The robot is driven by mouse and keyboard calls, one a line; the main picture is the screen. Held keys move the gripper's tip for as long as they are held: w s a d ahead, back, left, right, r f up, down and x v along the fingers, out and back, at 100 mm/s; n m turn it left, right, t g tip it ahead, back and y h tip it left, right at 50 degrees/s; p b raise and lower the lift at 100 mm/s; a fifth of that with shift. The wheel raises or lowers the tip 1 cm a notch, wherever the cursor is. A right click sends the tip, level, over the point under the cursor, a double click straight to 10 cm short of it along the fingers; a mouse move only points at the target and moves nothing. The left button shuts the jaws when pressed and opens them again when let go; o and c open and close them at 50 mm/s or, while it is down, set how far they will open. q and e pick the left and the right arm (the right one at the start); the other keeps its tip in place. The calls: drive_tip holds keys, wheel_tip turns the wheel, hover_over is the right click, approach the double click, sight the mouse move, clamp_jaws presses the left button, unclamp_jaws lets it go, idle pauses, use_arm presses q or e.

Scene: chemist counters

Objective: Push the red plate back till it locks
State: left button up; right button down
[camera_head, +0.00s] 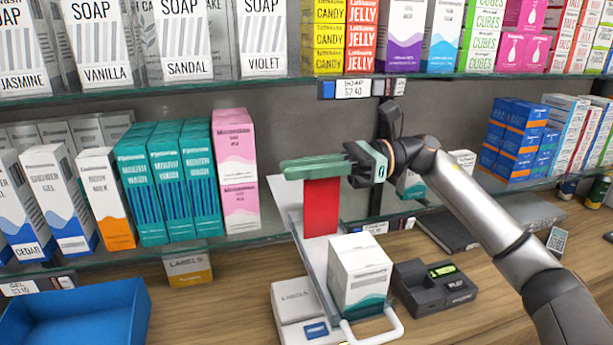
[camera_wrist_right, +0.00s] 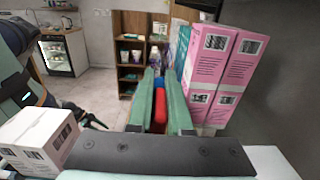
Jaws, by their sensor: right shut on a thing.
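The red plate (camera_head: 321,207) stands upright on a pale sloping tray (camera_head: 313,258), towards its back half. My right gripper (camera_head: 303,168) reaches in from the right, its long green fingers lying across the plate's top edge and shut on it. In the right wrist view the red plate (camera_wrist_right: 160,110) shows between the two green fingers (camera_wrist_right: 160,90). The fingers hide the plate's top in the head view. A white and teal box (camera_head: 360,272) stands on the tray in front of the plate. My left gripper is not in view.
A pink box stack (camera_head: 236,170) stands left of the tray on the glass shelf; its boxes are close to the fingers in the wrist view (camera_wrist_right: 222,75). A dark card terminal (camera_head: 434,287) sits right of the tray. A blue bin (camera_head: 80,318) is at front left.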

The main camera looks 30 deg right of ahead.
drive_tip(key=c, duration=0.8)
unclamp_jaws()
drive_tip(key=shift+s, duration=0.1)
drive_tip(key=shift+c, duration=0.2)
drive_tip(key=b+v, duration=0.3)
drive_tip(key=v, duration=0.9)
drive_tip(key=shift+d, duration=0.3)
drive_tip(key=shift+f, duration=0.1)
